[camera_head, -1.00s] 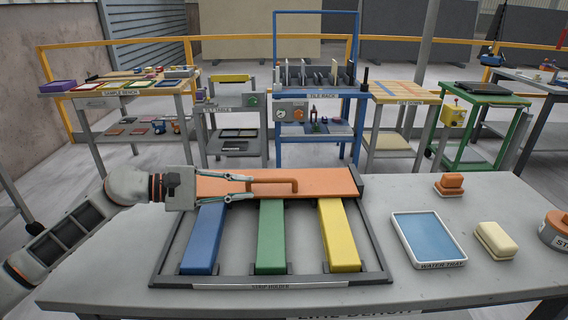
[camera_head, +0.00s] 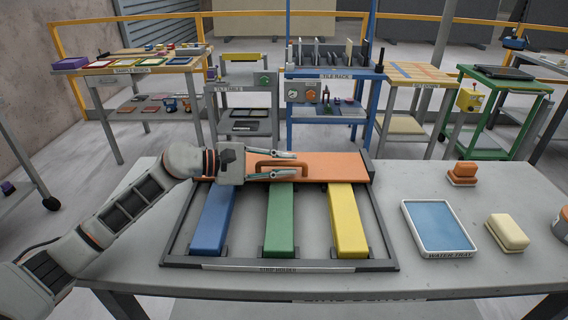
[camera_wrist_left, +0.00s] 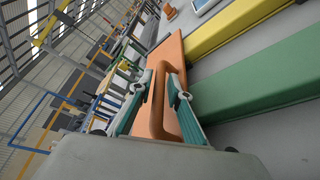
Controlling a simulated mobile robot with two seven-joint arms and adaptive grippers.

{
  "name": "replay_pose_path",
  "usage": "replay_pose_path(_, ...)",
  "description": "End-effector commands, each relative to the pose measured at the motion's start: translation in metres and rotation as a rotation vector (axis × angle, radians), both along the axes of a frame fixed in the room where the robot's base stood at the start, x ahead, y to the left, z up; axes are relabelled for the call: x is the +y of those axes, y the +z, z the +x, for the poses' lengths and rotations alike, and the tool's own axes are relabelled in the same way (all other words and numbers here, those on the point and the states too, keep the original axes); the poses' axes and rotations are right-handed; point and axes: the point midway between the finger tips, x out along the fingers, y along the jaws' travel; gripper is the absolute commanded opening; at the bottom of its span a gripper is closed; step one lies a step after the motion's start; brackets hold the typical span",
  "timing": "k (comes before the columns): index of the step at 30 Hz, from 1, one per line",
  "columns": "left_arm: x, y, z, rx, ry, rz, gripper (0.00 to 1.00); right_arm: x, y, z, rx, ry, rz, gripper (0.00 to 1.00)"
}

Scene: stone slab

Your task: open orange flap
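The orange flap (camera_head: 340,166) lies across the back of the dark strip holder (camera_head: 385,240), over the far ends of the blue strip (camera_head: 212,222), green strip (camera_head: 279,222) and yellow strip (camera_head: 347,222). It has a raised orange handle (camera_head: 268,164). My left gripper (camera_head: 294,166) comes in from the left. Its fingers are apart, one on each side of the handle. In the left wrist view the handle (camera_wrist_left: 160,100) lies between the two fingers, with no clear grip on it. My right gripper is not in view.
To the right on the bench are a blue water tray (camera_head: 440,228), a cream block (camera_head: 507,233) and an orange block (camera_head: 463,173). Behind stand a blue tile rack (camera_head: 334,75) and other work tables.

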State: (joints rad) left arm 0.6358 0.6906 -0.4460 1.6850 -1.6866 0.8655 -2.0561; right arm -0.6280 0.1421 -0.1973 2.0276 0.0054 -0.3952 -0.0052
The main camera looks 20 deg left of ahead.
Motion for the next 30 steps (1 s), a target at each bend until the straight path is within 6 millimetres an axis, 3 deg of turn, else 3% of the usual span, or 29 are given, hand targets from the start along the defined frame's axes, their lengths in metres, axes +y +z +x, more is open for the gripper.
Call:
replay_pose_path(5, 0.000, 0.000, 0.000, 0.000, 0.000, 0.000, 0.18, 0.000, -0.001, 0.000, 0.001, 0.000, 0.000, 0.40)
replay_pose_path(7, 0.000, 0.000, 0.000, 0.001, 0.000, -0.001, 0.00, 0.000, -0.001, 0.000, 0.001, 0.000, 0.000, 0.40)
replay_pose_path(19, 0.001, 0.004, 0.001, 0.029, 0.000, -0.008, 0.00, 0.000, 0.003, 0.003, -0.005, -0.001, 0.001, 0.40)
replay_pose_path(30, 0.004, 0.032, 0.012, 0.248, 0.002, -0.072, 0.00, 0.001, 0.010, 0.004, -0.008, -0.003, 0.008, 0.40)
